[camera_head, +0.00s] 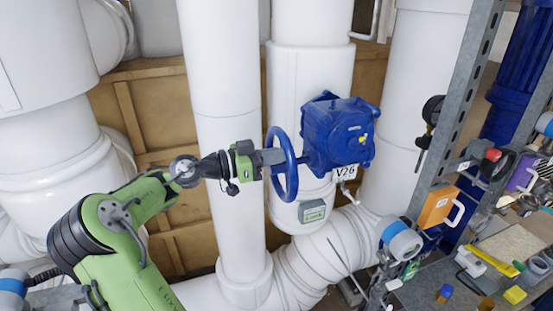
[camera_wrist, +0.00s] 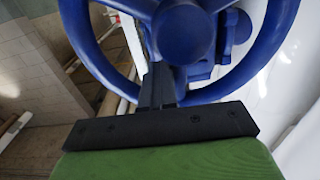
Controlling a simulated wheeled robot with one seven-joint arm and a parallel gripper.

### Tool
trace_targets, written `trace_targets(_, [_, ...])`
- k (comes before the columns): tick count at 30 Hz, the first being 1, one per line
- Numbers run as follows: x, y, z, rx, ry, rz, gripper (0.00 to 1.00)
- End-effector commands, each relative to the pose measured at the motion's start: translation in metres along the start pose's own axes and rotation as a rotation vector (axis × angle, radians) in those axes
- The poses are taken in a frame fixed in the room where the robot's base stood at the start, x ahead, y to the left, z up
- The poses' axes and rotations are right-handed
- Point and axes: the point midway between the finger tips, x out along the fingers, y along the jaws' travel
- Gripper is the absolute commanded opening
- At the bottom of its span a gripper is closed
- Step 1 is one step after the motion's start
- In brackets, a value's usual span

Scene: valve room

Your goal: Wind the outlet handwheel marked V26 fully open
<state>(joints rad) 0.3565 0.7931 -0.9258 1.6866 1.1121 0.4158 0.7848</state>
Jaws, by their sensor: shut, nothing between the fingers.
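The blue handwheel (camera_head: 291,163) stands edge-on to the left of a blue valve gearbox (camera_head: 339,135). A white tag reading V26 (camera_head: 345,171) is on the gearbox's lower side. My gripper (camera_head: 279,157) is at the wheel's near face. In the wrist view the handwheel (camera_wrist: 263,48) fills the top, with its round hub (camera_wrist: 184,28) in the middle. There my gripper's fingers (camera_wrist: 160,82) are together with nothing between them, and their tips reach into the wheel's opening beside the lower spoke. Whether they touch the spoke or rim I cannot tell.
Thick white pipes (camera_head: 221,90) stand behind and left of the wheel. At right are a grey metal frame (camera_head: 465,85), an orange box (camera_head: 437,207) and a cluttered bench (camera_head: 510,245). The space left of the wheel holds my arm.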

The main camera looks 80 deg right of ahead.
Motion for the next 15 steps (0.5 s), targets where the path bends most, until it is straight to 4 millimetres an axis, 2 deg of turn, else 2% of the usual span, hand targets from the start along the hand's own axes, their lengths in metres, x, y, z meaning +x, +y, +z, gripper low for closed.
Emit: trace_targets(15, [-0.001,-0.018,-0.005,0.000,0.000,-0.005,0.00])
